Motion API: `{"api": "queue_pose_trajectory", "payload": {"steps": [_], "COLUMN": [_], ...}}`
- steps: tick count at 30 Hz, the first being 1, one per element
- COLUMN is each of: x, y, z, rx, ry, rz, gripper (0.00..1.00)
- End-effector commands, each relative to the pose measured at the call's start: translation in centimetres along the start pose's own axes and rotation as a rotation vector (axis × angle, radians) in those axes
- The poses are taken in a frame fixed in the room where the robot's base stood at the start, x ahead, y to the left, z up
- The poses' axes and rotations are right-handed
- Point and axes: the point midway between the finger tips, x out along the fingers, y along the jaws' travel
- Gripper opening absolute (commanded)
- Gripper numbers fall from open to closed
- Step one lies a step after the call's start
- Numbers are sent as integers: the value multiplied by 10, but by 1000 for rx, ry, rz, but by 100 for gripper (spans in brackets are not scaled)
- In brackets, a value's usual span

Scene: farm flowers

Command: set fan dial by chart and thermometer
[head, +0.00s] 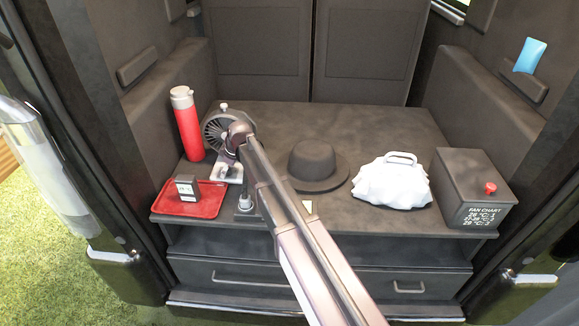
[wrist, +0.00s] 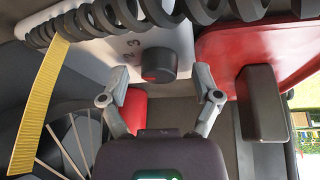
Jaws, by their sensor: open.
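The fan (head: 215,127) stands at the back left of the counter, its grille and spokes also in the wrist view (wrist: 62,145). Its pale base (wrist: 95,48) carries a dark round dial (wrist: 158,64) with a red mark; numerals 2 and 3 show beside it. My gripper (wrist: 161,82) is open, its fingers either side of the dial, and I see no contact. The small dark thermometer (head: 187,187) stands on a red tray (head: 208,207); its reading is too small to tell. The fan chart (head: 478,217) is printed on a dark box, with temperature lines for 1, 2 and 3.
A red flask (head: 187,125) stands behind the tray. A black hat (head: 313,164), a white cloth bundle (head: 390,185) and the chart box (head: 465,180) with a red knob fill the right side. A yellow strip (wrist: 38,110) hangs near the fan. Drawers lie below the counter.

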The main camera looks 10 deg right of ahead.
Motion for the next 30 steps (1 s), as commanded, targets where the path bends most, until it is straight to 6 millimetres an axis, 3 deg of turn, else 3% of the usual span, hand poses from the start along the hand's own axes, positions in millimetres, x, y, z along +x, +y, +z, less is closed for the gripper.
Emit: {"api": "queue_pose_trajectory", "payload": {"steps": [2,30], "x": [0,-88], "y": [1,2], "z": [0,-1], "rx": [-43,-49], "ry": [3,3], "rz": [-18,-20], "gripper": [81,81]}}
